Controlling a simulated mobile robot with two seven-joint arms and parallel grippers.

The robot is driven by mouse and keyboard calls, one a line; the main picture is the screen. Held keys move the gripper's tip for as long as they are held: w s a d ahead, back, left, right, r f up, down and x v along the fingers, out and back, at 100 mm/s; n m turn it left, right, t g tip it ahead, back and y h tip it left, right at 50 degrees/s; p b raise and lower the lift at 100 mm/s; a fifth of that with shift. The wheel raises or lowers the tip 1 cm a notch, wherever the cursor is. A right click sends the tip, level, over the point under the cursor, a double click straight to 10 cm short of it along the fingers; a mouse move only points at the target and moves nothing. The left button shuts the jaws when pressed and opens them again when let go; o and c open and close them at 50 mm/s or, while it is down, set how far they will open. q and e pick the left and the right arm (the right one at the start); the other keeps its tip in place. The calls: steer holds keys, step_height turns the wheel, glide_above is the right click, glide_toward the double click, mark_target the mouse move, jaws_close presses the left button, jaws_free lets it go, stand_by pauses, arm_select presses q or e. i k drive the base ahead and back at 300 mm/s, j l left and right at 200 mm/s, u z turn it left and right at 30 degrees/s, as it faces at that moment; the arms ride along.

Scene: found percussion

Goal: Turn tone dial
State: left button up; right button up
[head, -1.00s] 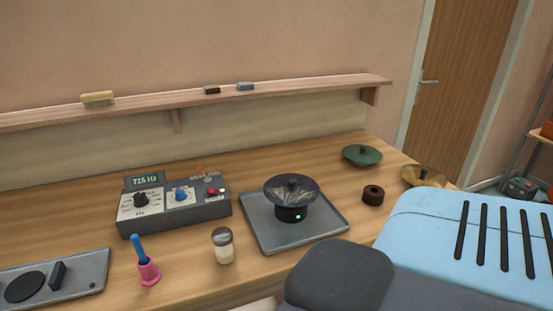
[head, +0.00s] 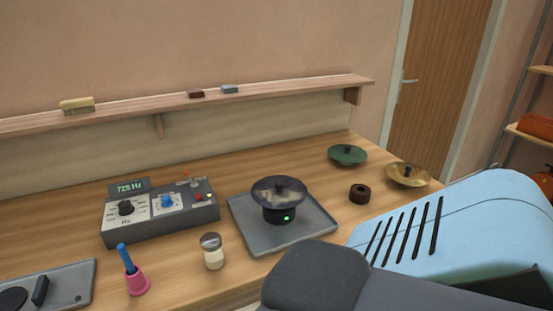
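The tone generator (head: 160,222) is a grey box on the wooden bench at the left. Its small display (head: 130,187) is lit and seems to read about 725 Hz. A black dial (head: 126,208) sits on a white scale on its left side. A blue dial (head: 167,201) sits to the right of it, with a red and a pale button further right. Neither gripper shows. A blue and dark grey arm part of mine fills the lower right, well away from the dials.
A grey tray (head: 246,237) holds a round black device (head: 279,212) with a dark plate and green light. A shaker (head: 212,252), a pink holder with a blue handle (head: 137,282), and a grey panel (head: 75,287) stand in front. Green (head: 347,154) and brass (head: 408,175) lids lie right.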

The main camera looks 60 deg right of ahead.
mark_target(126, 209)
steer(key=i+j, duration=0.6)
steer(key=i+z, duration=0.15)
steer(key=z, duration=1.8)
steer(key=i+z, duration=0.1)
steer(key=i, duration=0.35)
